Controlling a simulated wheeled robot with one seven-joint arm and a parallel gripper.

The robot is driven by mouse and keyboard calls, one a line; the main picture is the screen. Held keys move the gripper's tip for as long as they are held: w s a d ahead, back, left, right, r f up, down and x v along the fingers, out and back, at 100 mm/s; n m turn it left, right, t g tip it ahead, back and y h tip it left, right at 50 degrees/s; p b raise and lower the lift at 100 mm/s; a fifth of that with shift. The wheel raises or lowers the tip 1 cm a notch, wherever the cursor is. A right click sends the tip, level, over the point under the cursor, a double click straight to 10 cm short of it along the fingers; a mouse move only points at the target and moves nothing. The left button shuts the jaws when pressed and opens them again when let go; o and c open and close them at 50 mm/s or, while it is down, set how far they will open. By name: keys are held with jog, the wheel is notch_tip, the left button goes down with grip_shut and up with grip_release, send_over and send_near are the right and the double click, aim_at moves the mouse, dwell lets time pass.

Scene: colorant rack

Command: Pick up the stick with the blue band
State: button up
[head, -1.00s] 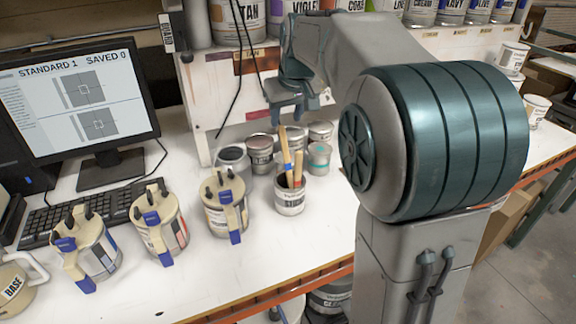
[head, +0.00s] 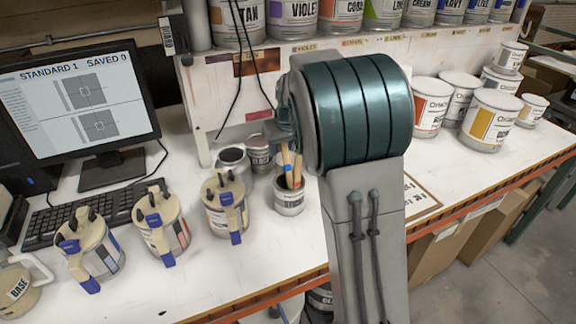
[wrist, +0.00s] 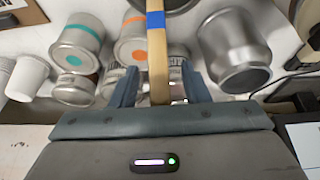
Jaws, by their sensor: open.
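The wooden stick with the blue band (head: 286,158) stands tilted in a small grey can (head: 289,203) on the white bench, beside another plain stick (head: 297,168). In the wrist view the stick (wrist: 158,58) runs up the middle, its blue band (wrist: 156,20) near the top edge. My gripper (wrist: 159,72) is open, with one finger on each side of the stick; I cannot tell whether either finger touches it. In the head view the gripper is mostly hidden behind my arm, just above the sticks.
A grey metal can (head: 232,160) and another small can (head: 260,153) stand behind the stick can. A cream jug with a blue tab (head: 228,206) is close on its left. A monitor (head: 78,100) is at far left. Open bench lies in front.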

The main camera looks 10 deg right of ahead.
grip_shut()
